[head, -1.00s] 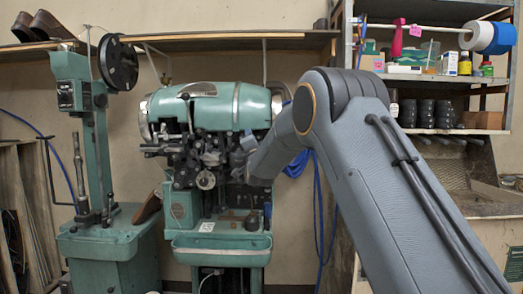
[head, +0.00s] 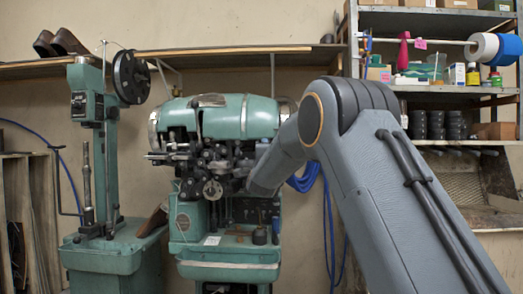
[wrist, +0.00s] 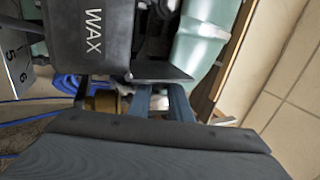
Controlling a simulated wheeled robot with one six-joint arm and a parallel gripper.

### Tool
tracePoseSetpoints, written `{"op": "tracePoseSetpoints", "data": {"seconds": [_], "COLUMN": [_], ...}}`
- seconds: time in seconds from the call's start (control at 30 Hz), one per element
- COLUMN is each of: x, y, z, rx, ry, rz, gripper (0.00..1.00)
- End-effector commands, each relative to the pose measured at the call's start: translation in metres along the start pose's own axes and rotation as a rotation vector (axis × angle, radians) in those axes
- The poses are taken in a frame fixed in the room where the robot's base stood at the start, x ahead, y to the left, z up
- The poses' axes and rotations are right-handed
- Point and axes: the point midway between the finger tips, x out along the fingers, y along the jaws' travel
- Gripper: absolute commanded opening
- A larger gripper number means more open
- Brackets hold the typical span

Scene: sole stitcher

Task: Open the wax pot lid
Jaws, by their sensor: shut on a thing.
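The wax pot (wrist: 92,32) is a dark grey box lettered WAX at the top of the wrist view. A flat dark flange, seemingly its lid (wrist: 160,72), sticks out at its lower edge. My gripper (wrist: 160,92) has two blue-grey fingers reaching up to this flange and is shut on it; the fingertips are partly hidden beneath it. I cannot tell how far the lid is raised. In the head view my arm's end goes in at the right side of the green stitching machine (head: 235,117), and the gripper and pot cannot be made out there.
A green post machine (head: 95,155) stands at the left. A shelf (head: 440,88) with bottles, tape rolls and boxes is at the right behind my arm. Blue hose (head: 328,215) hangs beside the machine; blue coils (wrist: 65,85) lie close to the pot. Open wall lies above.

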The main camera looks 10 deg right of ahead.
Motion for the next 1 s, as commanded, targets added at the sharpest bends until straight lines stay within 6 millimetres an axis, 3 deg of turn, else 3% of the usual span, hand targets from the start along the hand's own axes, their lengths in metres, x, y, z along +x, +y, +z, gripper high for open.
{"op": "tracePoseSetpoints", "data": {"seconds": [0.23,0.27,0.37,0.73,1.0], "x": [-0.001,-0.001,0.000,-0.006,-0.046], "y": [0.001,0.001,0.001,-0.001,0.000], "z": [0.001,0.001,0.001,0.000,0.001], "rx": [-0.001,-0.001,-0.001,-0.001,-0.002], "ry": [-0.002,-0.002,-0.002,0.000,-0.002], "rz": [0.002,0.002,0.002,-0.001,0.001], "gripper": [0.00,0.21,0.35,0.35,0.35]}}
